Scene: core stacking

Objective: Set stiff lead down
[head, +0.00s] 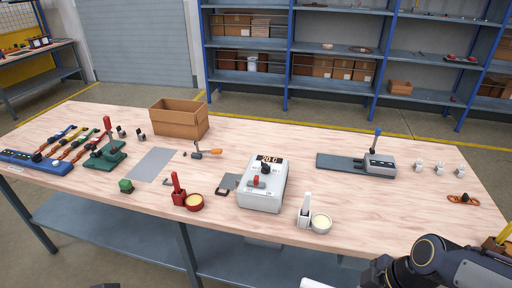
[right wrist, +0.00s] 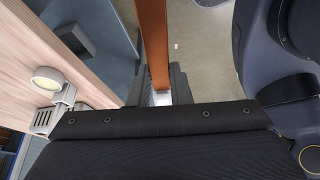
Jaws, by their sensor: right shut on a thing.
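A long, straight orange-brown strip (right wrist: 155,45), which looks like the stiff lead, runs up from my right gripper (right wrist: 158,92) in the right wrist view. A pale block (right wrist: 161,98) shows at its lower end. The dark fingers are shut on it, partly hidden by the gripper body. Floor shows behind the strip, with the table edge to its left. In the head view my right arm is at the lower right. A brown piece with a yellow stick (head: 497,243) shows at the right edge; I cannot tell whether it is the held lead. My left gripper is not in view.
A grey unit with a display (head: 262,190) stands mid-table, with a white holder and cup (head: 320,223) beside it. A blue rack with several coloured leads (head: 40,164) is at left. A small orange coil (head: 463,199) lies at right. The table front between cup and coil is clear.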

